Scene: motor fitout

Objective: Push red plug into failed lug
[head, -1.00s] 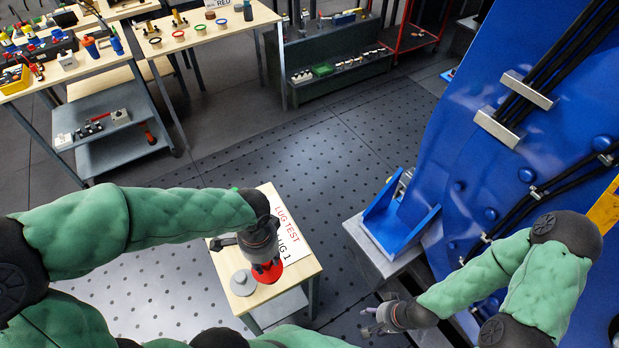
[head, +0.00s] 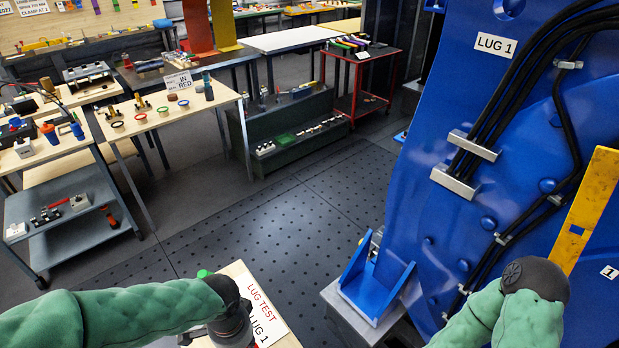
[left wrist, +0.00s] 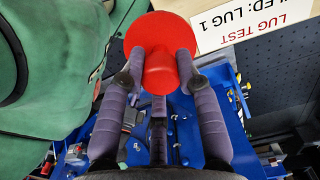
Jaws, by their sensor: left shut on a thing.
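The red plug (left wrist: 162,75), a round disc with a thick stem, shows in the left wrist view. My left gripper (left wrist: 163,78) is shut on its stem. A paper on this table (head: 262,307) reads LUG TEST and LUG 1; the wrist view shows FAILED: LUG 1. A LUG 1 label (head: 495,45) is on the big blue casing (head: 450,120). My right gripper is below the head view.
A blue bracket (head: 392,287) stands on a grey block (head: 345,312) beside the casing. Black cables and a yellow bar (head: 588,215) run along the casing. Crowded workbenches (head: 165,118) stand at the back left. The dotted floor (head: 290,225) between is clear.

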